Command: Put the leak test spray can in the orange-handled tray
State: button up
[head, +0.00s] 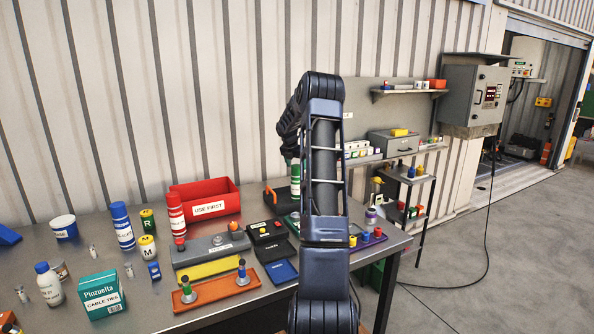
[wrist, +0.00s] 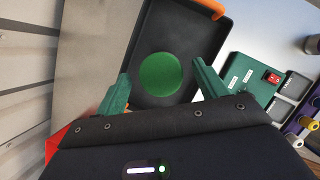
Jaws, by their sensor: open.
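The orange-handled tray is a black tray (head: 283,199) near the back of the bench, partly hidden by my arm. In the wrist view the tray (wrist: 205,30) lies below my gripper, with its orange handle (wrist: 204,8) at the top. A green and white can (head: 295,180) stands upright at the tray in the head view; its label is not readable. In the wrist view a round green top (wrist: 160,73) shows over the tray floor. My gripper (wrist: 158,88) is open, its green fingers apart on either side of that top. Any contact cannot be told.
A red "USE FIRST" bin (head: 206,203) stands left of the tray. Red (head: 176,219) and blue (head: 122,226) spray cans stand further left. A green box with a red switch (wrist: 258,80) sits close right of the tray. A purple tray (head: 370,241) lies near the bench's right edge.

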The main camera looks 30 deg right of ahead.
jog(key=v, duration=0.8)
jog(key=s+a+r+m+t, duration=0.1)
jog(key=s+a+r+m, duration=0.5)
jog(key=s+a, duration=0.45)
jog(key=s+a+r+m, duration=0.5)
jog(key=s+a, duration=0.5)
jog(key=s, duration=0.2)
jog(key=s+a+f+m+y, duration=0.1)
jog(key=s+a+f+m, duration=0.1)
jog(key=s, duration=0.8)
jog(key=s+a+f+m+y, duration=0.1)
jog(key=s+a+m, duration=0.4)
jog(key=s, duration=0.5)
jog(key=s+a+f+m+t+y, duration=0.1)
jog(key=s+a+f+m, duration=0.2)
jog(key=s+m, duration=0.3)
jog(key=s, duration=0.4)
jog(key=shift+a+f+m+y, duration=0.3)
jog(key=shift+f+m, duration=0.1)
